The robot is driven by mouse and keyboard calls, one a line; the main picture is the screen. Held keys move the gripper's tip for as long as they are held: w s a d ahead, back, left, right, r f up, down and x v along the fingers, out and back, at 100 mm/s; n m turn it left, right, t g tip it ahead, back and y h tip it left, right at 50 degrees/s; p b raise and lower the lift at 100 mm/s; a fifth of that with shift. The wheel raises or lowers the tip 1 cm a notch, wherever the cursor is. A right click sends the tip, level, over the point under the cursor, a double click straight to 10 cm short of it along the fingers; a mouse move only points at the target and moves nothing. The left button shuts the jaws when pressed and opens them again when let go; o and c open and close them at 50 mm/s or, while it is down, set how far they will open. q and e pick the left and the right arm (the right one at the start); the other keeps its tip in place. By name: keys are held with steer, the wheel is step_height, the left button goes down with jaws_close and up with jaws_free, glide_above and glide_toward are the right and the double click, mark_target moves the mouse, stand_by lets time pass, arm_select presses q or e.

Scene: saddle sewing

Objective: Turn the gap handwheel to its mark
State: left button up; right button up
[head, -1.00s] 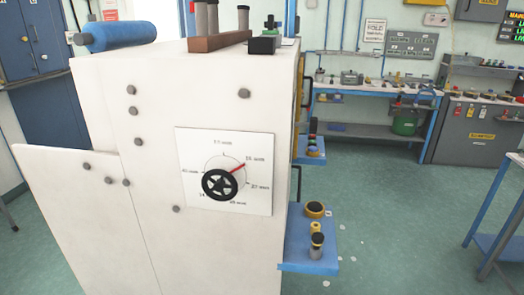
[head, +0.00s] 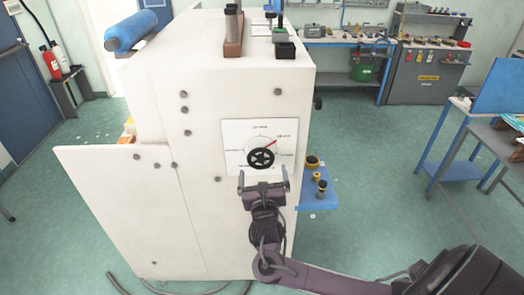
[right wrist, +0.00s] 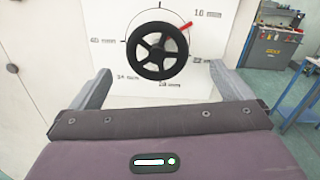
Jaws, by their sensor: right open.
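The gap handwheel (head: 261,159) is a black spoked wheel on a white dial plate (head: 236,133) with printed marks, fixed to the side of the white machine. A red pointer (head: 270,142) shows at the wheel's upper right. In the right wrist view the handwheel (right wrist: 157,51) sits ahead, and its red pointer (right wrist: 186,26) points up and right, towards a label reading about 16 mm. My right gripper (head: 263,175) is open and empty, just below and in front of the wheel; its fingers (right wrist: 158,88) stand apart at either side, not touching it. My left gripper is out of view.
A blue side shelf (head: 318,198) with small round parts juts from the machine just right of the gripper. The white machine housing (head: 180,220) fills the left. Open green floor (head: 385,215) lies to the right, with a blue-framed table (head: 450,170) beyond.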

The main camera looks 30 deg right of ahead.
mark_target(261, 160)
steer(key=p+x, duration=0.1)
steer(key=x, duration=0.6)
steer(key=shift+w+a+r+p, duration=0.1)
steer(key=shift+a+p, duration=0.15)
steer(key=shift+p, duration=0.15)
steer(key=shift+w+d, duration=0.15)
steer(key=shift+w, duration=0.05)
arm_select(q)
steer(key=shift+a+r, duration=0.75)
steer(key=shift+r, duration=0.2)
arm_select(e)
steer(key=c, duration=1)
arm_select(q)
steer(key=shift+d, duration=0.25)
